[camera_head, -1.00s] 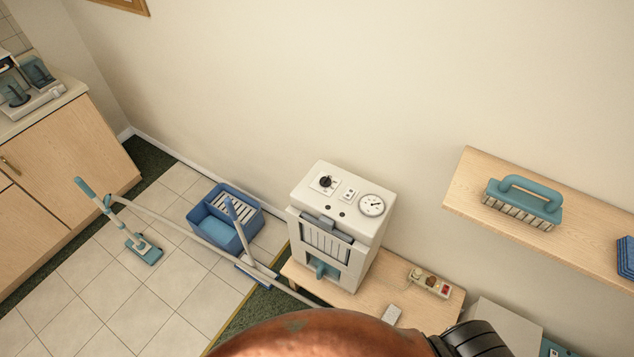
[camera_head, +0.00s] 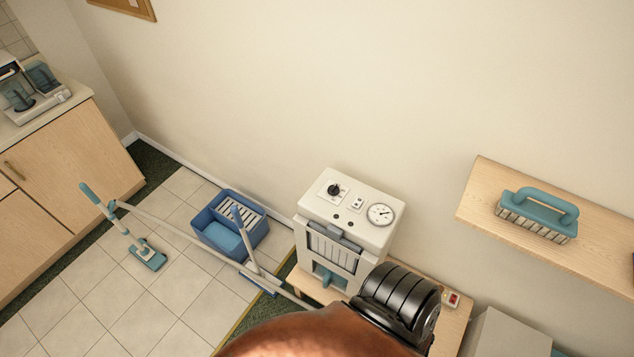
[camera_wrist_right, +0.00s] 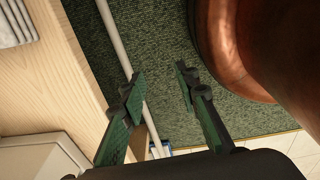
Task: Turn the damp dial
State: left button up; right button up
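The damp dial, a black knob (camera_head: 334,189), sits on the top panel of a white dehumidifier-like box (camera_head: 316,213). A round white gauge (camera_head: 380,214) and a small switch are to its right on the same panel. My orange arm with a black joint comes in from the bottom of the head view, in front of the box and apart from the knob. My right gripper (camera_wrist_right: 158,82) shows in the right wrist view. Its green-padded fingers are spread apart with no object held between them, over dark green carpet. My left gripper is not in view.
The box stands on a low wooden table (camera_head: 454,325) against the wall. A wooden shelf (camera_head: 480,190) with a teal-handled brush (camera_head: 540,211) is at the right. A blue bucket (camera_head: 212,232) and mops stand on the floor at left. The wall above the box is bare.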

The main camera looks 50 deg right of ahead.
aim_at(333, 189)
jog(key=i, duration=1.05)
jog(key=z, duration=0.05)
